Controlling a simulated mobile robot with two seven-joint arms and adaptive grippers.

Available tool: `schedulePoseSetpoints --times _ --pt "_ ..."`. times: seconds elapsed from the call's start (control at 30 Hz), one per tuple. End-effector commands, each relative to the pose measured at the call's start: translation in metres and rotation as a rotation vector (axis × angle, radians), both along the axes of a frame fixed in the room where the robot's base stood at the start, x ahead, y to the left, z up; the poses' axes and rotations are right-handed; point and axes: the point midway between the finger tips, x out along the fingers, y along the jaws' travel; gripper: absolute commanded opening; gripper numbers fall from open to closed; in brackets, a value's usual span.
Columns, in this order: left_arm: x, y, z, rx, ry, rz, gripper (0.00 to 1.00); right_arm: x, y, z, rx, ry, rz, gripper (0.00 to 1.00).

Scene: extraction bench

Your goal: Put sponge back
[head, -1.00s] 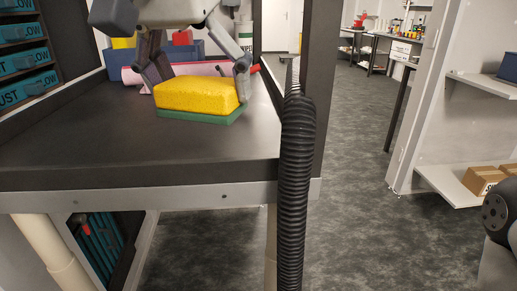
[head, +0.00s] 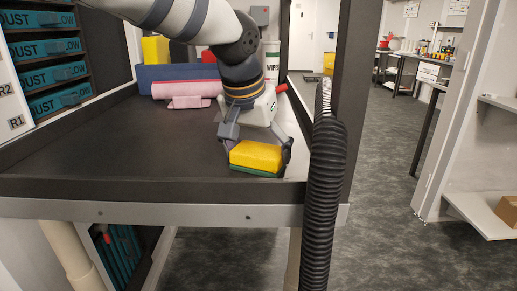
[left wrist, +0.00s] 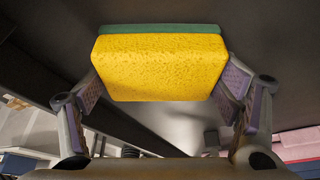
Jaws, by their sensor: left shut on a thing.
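The sponge (head: 257,156), yellow with a green underside layer, is at the front right of the dark bench in the head view. My left gripper (head: 255,147) is shut on it, with one finger on each short end. In the left wrist view the sponge (left wrist: 160,70) sits between the pads of my left gripper (left wrist: 163,85), its green layer facing away. I cannot tell whether the sponge touches the bench or hangs just above it. My right gripper is not in view.
A ribbed black hose (head: 322,195) stands at the bench's right front corner. Behind are a pink roll (head: 185,90), a blue bin (head: 150,76), a yellow object (head: 155,48) and a wipes canister (head: 271,56). Teal drawers (head: 55,75) stand left. The bench's middle is clear.

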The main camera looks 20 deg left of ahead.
Motion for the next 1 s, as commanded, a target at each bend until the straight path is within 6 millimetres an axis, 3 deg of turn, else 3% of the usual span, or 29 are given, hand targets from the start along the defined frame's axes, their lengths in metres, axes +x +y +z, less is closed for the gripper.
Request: schedulePoseSetpoints --times 0.23,0.27,0.3,0.33,0.7,1.0 --pt "-0.001 0.0 -0.001 0.0 -0.001 0.0 0.52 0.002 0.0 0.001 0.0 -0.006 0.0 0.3" --pt "0.0 0.0 -0.001 0.0 0.0 0.0 0.89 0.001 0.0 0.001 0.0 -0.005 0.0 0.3" --pt "0.0 0.0 -0.001 0.0 0.0 0.0 0.98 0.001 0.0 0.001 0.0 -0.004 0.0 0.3" --pt "0.0 0.0 -0.001 0.0 0.0 0.0 1.0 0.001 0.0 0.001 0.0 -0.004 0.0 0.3" --pt "0.0 0.0 0.001 -0.001 0.001 0.0 1.0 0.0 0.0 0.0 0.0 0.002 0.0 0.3" --pt "-0.028 0.003 0.071 -0.002 -0.005 0.001 1.0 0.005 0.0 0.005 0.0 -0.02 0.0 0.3"
